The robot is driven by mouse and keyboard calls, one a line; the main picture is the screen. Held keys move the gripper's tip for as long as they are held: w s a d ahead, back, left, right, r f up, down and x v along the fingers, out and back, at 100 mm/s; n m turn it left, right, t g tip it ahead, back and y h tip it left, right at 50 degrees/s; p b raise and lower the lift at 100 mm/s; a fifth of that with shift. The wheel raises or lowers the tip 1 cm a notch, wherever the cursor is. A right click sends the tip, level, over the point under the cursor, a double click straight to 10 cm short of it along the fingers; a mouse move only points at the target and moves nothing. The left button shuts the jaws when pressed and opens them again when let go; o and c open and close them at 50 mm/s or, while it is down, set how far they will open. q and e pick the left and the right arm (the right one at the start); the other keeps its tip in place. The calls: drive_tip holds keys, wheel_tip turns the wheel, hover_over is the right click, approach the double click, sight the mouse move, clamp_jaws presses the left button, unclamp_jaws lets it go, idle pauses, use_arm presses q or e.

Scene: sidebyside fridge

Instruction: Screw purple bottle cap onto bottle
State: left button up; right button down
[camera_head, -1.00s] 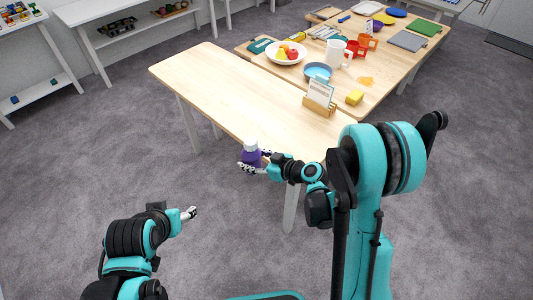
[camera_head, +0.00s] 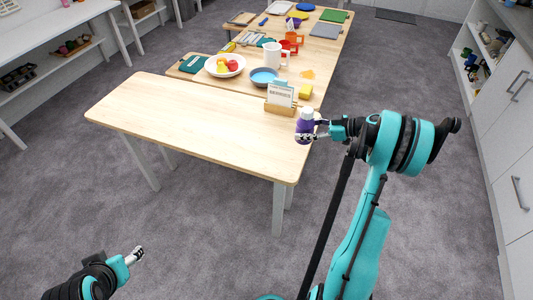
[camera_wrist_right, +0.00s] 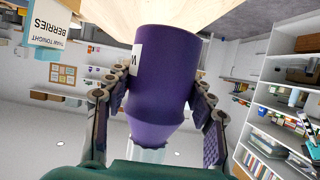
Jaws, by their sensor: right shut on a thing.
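A purple bottle (camera_head: 304,126) with a pale top is held upright by my right gripper (camera_head: 313,131), near the right edge of the near wooden table. In the right wrist view the purple bottle (camera_wrist_right: 165,75) sits between the two fingers of my right gripper (camera_wrist_right: 165,105), which touch its sides. Its pale, see-through neck end points down in that picture, and part of a white label shows. I cannot make out a separate purple cap in either view. My left gripper (camera_head: 134,256) is low at the lower left over the floor, far from the bottle; its finger opening is too small to tell.
The table behind holds a fruit bowl (camera_head: 224,65), a blue bowl (camera_head: 264,77), a white pitcher (camera_head: 271,55) and a yellow sponge (camera_head: 305,91). Cabinets (camera_head: 510,110) stand at right.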

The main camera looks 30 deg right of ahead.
drive_tip(key=b+x, duration=0.1)
drive_tip(key=x, duration=0.3)
drive_tip(key=f+b+x, duration=0.1)
drive_tip(key=x, duration=0.3)
drive_tip(key=s+f+b+x, duration=0.1)
drive_tip(key=b+x, duration=0.1)
drive_tip(key=x, duration=0.3)
drive_tip(key=shift+w+a, duration=0.1)
drive_tip(key=shift+a, duration=0.05)
drive_tip(key=shift+f+b, duration=0.85)
drive_tip(key=shift+f, duration=1.2)
drive_tip(key=shift+f, duration=0.2)
drive_tip(key=c, duration=0.6)
unclamp_jaws()
